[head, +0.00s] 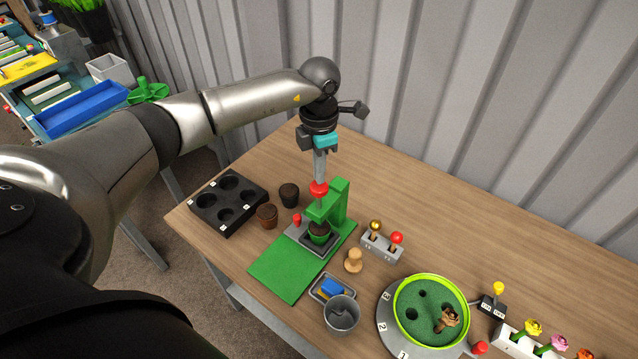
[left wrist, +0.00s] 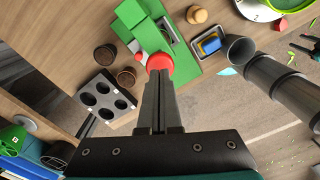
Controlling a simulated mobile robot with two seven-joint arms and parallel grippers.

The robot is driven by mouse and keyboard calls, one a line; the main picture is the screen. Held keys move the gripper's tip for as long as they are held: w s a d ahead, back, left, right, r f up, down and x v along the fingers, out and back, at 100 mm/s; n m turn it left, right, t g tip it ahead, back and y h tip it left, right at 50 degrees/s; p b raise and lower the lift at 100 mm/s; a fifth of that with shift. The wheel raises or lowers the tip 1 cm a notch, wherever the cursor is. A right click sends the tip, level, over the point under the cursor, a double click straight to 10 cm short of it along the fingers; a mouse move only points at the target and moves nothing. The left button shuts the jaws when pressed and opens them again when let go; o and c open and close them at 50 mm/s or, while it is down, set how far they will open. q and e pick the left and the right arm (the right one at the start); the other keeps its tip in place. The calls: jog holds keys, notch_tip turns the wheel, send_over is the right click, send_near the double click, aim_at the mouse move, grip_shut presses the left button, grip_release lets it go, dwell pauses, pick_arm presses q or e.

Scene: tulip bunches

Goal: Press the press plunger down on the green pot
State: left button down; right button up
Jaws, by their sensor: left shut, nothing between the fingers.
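The green press (head: 334,205) stands on the wooden table with a red ball knob (head: 319,188) on top of its plunger. The green pot (head: 319,229), filled with dark soil, sits in the grey tray under the press head. My left gripper (head: 320,178) is shut and points down, with its fingertips at the top of the red knob, seemingly touching it. In the left wrist view the shut fingers (left wrist: 160,75) reach the red knob (left wrist: 160,63). The pot is hidden there.
A black tray with holes (head: 229,202) and two brown pots (head: 267,215) stand left of the press. A wooden stamp (head: 353,260), a grey switch block (head: 382,246), a blue-filled tray (head: 331,288) and a metal cup (head: 342,314) lie right and in front. A round planter (head: 386,327) is further right.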

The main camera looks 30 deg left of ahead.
aim_at(319, 187)
pick_arm(q)
jog(key=shift+f, duration=0.2)
jog(key=shift+f+b, duration=1.75)
jog(key=shift+f, duration=0.25)
jog(key=shift+s, duration=0.15)
jog(key=shift+f, duration=0.1)
jog(key=shift+r+p, duration=0.6)
jog(key=shift+r, duration=0.1)
jog(key=shift+r+p, duration=2.2)
jog(key=shift+r, duration=1)
